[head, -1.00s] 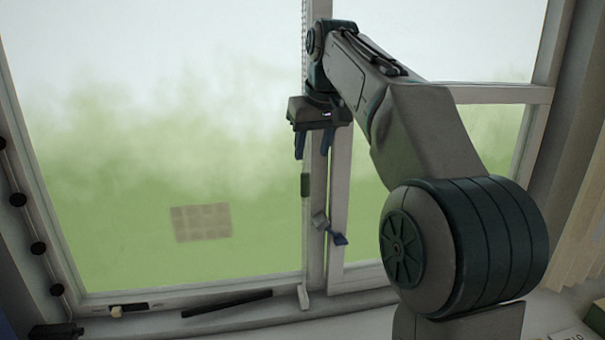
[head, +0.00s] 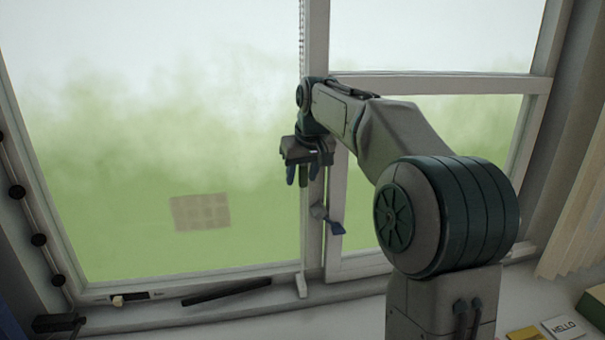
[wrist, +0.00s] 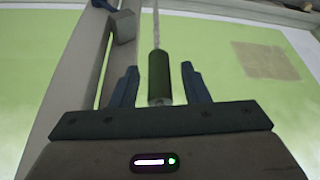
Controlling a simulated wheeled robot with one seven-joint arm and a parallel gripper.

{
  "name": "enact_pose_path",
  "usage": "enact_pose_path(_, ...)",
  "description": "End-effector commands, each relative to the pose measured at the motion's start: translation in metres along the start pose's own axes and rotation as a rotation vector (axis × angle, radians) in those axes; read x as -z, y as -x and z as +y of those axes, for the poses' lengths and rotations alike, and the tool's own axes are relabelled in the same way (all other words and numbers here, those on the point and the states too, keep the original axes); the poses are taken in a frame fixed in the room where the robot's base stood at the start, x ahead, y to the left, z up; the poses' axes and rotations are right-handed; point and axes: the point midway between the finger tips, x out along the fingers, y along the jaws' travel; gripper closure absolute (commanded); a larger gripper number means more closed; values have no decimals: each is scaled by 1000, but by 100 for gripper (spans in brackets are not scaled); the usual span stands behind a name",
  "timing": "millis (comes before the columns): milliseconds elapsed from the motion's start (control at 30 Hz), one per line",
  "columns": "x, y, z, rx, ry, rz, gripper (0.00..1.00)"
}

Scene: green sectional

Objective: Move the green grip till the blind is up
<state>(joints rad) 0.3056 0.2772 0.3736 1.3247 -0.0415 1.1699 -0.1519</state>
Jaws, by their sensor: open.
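The green grip (wrist: 159,79) is a dark green cylinder hanging on a beaded chain (wrist: 156,24). In the wrist view it lies between the two blue fingers of my gripper (wrist: 160,85), with a gap to each side. My gripper is open. In the head view my gripper (head: 303,176) is in front of the window's middle post, and the green grip (head: 303,178) shows between its fingers. The chain (head: 302,30) runs up the post above my gripper. No lowered blind shows over the glass in view.
The sill holds a dark bar (head: 226,291). A HELLO card (head: 565,327) lies at the lower right.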

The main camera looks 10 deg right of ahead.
Motion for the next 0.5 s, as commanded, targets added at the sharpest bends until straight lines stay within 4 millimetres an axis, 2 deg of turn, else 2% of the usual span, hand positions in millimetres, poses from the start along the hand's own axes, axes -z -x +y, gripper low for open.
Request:
enact_pose_path(367, 0, -6, 0, 0, 0, 0, 59)
enact_pose_path(500, 0, -6, 0, 0, 0, 1, 98)
